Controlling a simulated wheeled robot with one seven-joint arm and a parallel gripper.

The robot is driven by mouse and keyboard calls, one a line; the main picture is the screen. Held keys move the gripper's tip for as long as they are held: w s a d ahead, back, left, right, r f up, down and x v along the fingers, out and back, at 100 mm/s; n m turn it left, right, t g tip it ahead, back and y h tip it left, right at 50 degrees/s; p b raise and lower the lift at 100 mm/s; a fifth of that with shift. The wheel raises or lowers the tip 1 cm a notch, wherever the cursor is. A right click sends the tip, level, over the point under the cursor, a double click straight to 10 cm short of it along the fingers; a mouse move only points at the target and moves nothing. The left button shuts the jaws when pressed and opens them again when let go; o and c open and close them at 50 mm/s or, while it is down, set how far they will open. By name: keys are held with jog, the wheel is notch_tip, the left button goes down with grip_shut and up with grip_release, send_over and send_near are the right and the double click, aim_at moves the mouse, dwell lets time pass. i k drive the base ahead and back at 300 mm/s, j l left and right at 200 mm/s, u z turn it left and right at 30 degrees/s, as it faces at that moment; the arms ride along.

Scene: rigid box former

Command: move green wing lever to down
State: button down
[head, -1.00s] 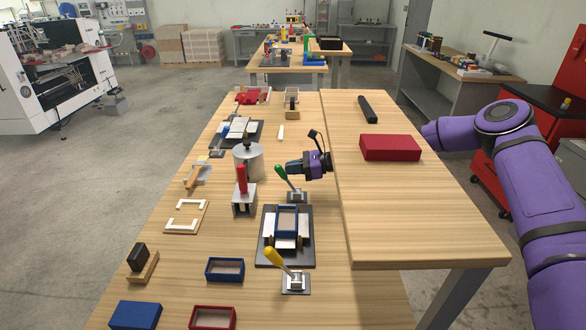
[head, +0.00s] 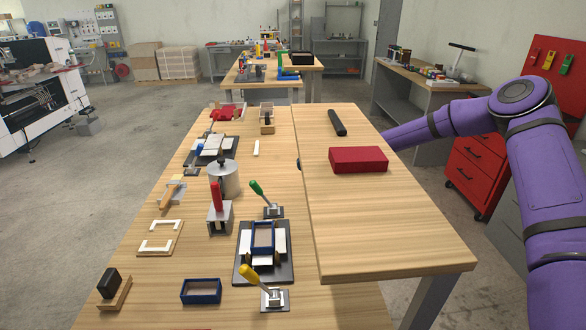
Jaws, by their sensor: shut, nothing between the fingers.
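The green wing lever (head: 257,188) stands on a small metal base (head: 272,212) at the far end of the dark clamp fixture (head: 240,276). Its green handle is raised and tilts up and to the left. A similar yellow-handled lever (head: 250,275) stands at the near end, also raised and tilted left. A blue open box frame (head: 263,238) sits in the fixture between them. My gripper is hidden behind or under the raised wooden board (head: 385,220); only a tiny dark bit shows at its left edge, too small to identify. Nothing visible touches the green lever.
A red-handled clamp (head: 217,197) and a grey cylinder (head: 225,178) stand left of the green lever. A red box (head: 358,159) and a black bar (head: 337,122) lie on the raised board, whose edge is close on the lever's right.

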aim_at(254, 184)
jog(key=l, duration=1.5)
